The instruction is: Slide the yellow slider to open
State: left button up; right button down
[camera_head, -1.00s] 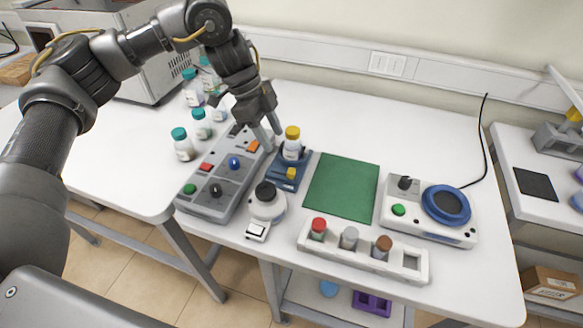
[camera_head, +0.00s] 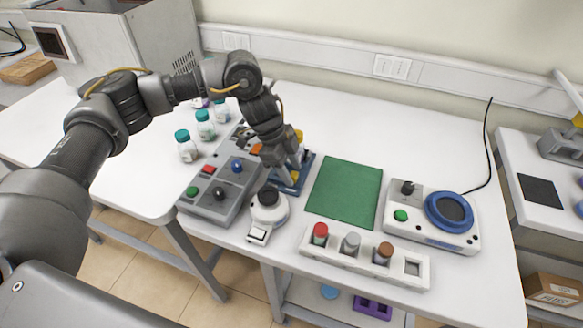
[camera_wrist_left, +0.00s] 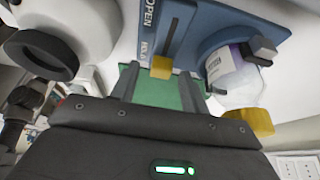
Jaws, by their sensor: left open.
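The yellow slider (camera_wrist_left: 161,67) is a small block in a dark slot on the blue device (camera_wrist_left: 190,22). In the left wrist view it sits at the slot end away from the "OPEN" label, and another label beside it is partly hidden. My left gripper (camera_head: 289,181) is open over the blue device in the head view. In the left wrist view its two fingertips are on either side of the slider; I cannot tell whether they touch it. A bottle with a yellow cap (camera_wrist_left: 252,121) is mounted on the device beside the slot. The right gripper is not in view.
A grey button panel (camera_head: 222,185) lies left of the device, and a white microscope-like instrument (camera_head: 268,208) stands in front. A green mat (camera_head: 344,190) lies to the right. A white rack (camera_head: 345,262) of capped vials and a blue-dial device (camera_head: 433,215) stand nearby.

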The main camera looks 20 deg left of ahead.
aim_at(274, 174)
pick_arm(q)
jog(key=shift+d+f, duration=0.15)
jog(key=shift+f, duration=0.25)
jog(key=shift+c, duration=0.4)
grip_shut()
jog(key=a, duration=0.3)
jog(key=a+p, duration=0.1)
jog(key=a, duration=0.1)
jog(key=shift+w+a, duration=0.15)
jog(key=shift+w, duration=0.1)
jog(key=shift+r, duration=0.1)
jog(key=shift+c, duration=1.8)
grip_release()
jog(key=o, duration=0.4)
jog(key=shift+a, duration=0.15)
jog(key=shift+o, duration=0.2)
jog(key=shift+d, duration=0.2)
